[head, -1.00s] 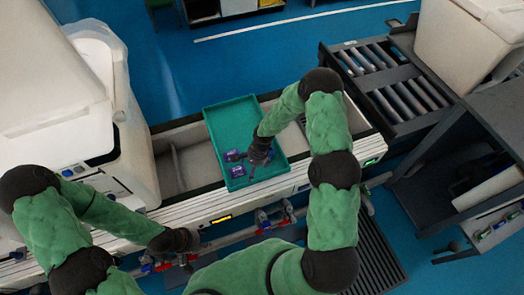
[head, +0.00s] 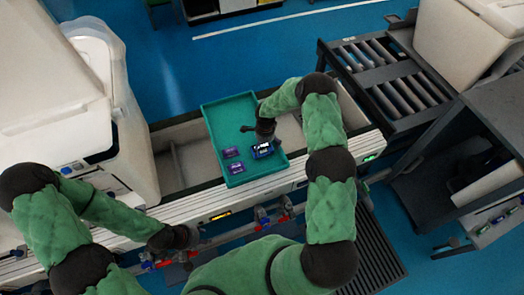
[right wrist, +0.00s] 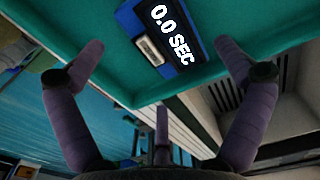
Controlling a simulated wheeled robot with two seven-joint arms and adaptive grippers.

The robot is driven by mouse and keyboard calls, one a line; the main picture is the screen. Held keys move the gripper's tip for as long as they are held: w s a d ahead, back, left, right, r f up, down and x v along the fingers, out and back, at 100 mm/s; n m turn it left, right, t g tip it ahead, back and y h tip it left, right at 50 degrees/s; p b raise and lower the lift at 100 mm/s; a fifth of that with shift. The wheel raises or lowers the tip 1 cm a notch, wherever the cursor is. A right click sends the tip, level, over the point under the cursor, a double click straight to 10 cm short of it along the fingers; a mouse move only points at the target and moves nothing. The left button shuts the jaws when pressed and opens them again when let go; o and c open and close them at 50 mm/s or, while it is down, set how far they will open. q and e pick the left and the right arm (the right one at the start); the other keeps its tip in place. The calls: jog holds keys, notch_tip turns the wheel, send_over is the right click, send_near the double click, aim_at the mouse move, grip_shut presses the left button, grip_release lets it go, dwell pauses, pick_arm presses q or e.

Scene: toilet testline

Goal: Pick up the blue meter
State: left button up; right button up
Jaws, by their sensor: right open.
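The blue meter (head: 263,149) lies in the green tray near its right side.
The green tray (head: 211,125) sits on the conveyor (head: 180,165). Two purple packs (head: 232,152) (head: 236,168) lie left of the meter. A white machine (head: 130,130) stands left of the tray, and a roller track (head: 395,90) lies to the right.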

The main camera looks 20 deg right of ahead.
aim_at(263, 150)
jog(key=f, duration=0.2)
jog(key=a+f+b, duration=0.1)
jog(key=f, duration=0.1)
jog(key=shift+w, duration=0.1)
jog(key=shift+d+f, duration=0.1)
jog(key=shift+f, duration=0.4)
jog(key=c, duration=1.2)
